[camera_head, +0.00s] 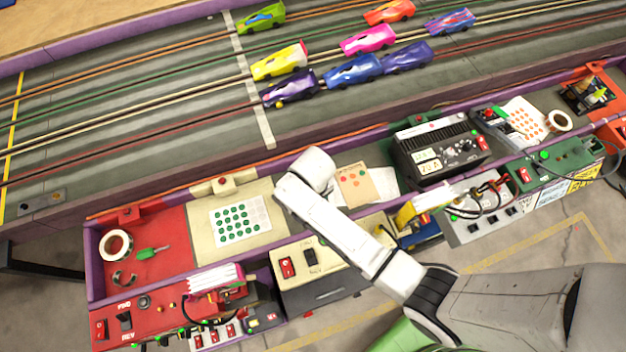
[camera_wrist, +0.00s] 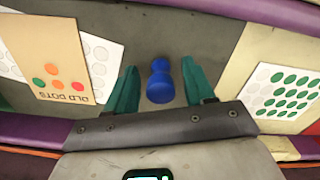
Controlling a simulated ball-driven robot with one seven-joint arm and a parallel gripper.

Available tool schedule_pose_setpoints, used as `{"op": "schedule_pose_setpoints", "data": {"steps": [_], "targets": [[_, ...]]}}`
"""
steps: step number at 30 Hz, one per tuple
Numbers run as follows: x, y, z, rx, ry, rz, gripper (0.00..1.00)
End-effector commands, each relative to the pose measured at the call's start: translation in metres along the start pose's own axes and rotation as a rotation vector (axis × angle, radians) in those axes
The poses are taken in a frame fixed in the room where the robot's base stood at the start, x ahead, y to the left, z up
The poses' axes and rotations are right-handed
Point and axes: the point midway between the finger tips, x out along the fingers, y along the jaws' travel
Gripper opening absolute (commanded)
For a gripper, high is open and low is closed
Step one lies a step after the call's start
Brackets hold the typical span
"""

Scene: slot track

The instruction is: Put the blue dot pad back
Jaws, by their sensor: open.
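No pad with blue dots can be made out in either view. In the wrist view, my gripper (camera_wrist: 159,68) is open. A small blue rounded piece (camera_wrist: 160,82) shows between its teal fingers, with gaps on both sides; I cannot tell what it is. A tan card marked OLD DOTS (camera_wrist: 50,55), with a few orange, green and red dots, lies left of the fingers, over a white sheet with pale circles (camera_wrist: 100,62). In the head view, the card (camera_head: 352,182) lies beside my white arm, which hides the gripper and the blue piece.
A green dot sheet (camera_head: 240,222) lies left of my arm, and an orange dot sheet (camera_head: 523,118) far right. A black power box (camera_head: 440,150) stands right of the card. A tape roll (camera_head: 116,245) sits in the red section. Toy cars (camera_head: 353,72) stand on the track behind.

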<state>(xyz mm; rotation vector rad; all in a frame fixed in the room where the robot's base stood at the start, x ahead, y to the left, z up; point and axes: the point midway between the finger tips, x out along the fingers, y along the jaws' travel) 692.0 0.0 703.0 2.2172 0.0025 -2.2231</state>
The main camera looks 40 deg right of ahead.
Motion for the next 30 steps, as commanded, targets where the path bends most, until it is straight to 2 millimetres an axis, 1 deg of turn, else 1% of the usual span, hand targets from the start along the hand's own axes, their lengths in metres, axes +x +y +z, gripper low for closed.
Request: {"op": "schedule_pose_setpoints", "data": {"steps": [5, 12, 15, 18, 23, 30], "targets": [[-0.029, 0.000, -0.001, 0.001, 0.005, -0.001, 0.53], [-0.079, 0.000, -0.001, 0.001, 0.004, -0.001, 0.53], [-0.095, 0.000, -0.001, 0.000, 0.004, -0.001, 0.53], [-0.107, 0.000, -0.001, 0.000, 0.002, -0.001, 0.53], [-0.116, 0.000, 0.000, 0.000, 0.000, 0.000, 0.53], [-0.117, 0.000, 0.000, 0.000, 0.000, 0.000, 0.53]]}}
